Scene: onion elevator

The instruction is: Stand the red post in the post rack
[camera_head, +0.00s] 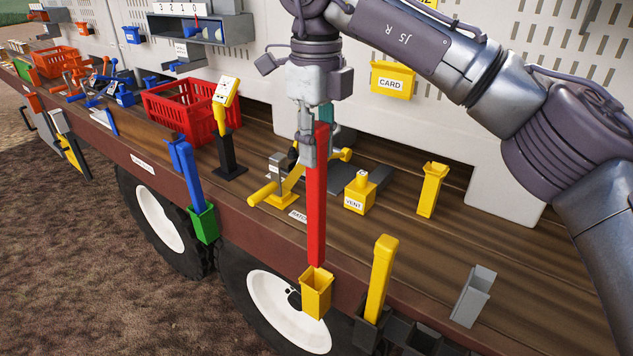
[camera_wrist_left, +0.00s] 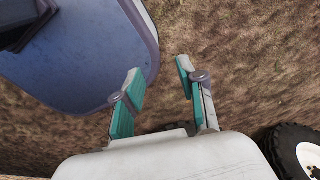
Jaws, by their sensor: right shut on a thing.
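The red post (camera_head: 316,215) hangs upright in the head view, held near its top by my right gripper (camera_head: 316,138), which is shut on it. Its lower end shows right at the rim of a yellow socket (camera_head: 316,295) on the bed's front edge. I cannot tell whether it touches the socket or is apart from it. A dark rack (camera_head: 367,337) at the bottom holds a yellow post (camera_head: 381,280) standing in one slot; other slots beside it look empty. My left gripper (camera_wrist_left: 158,93) is open and empty over bare ground in the left wrist view.
A blue post (camera_head: 187,175) stands tilted in a green socket (camera_head: 204,224) on the edge. A yellow lever device (camera_head: 285,185), a VENT box (camera_head: 359,195), another yellow post (camera_head: 432,190) and a grey bracket (camera_head: 474,297) stand on the bed. A red crate (camera_head: 183,112) is farther left.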

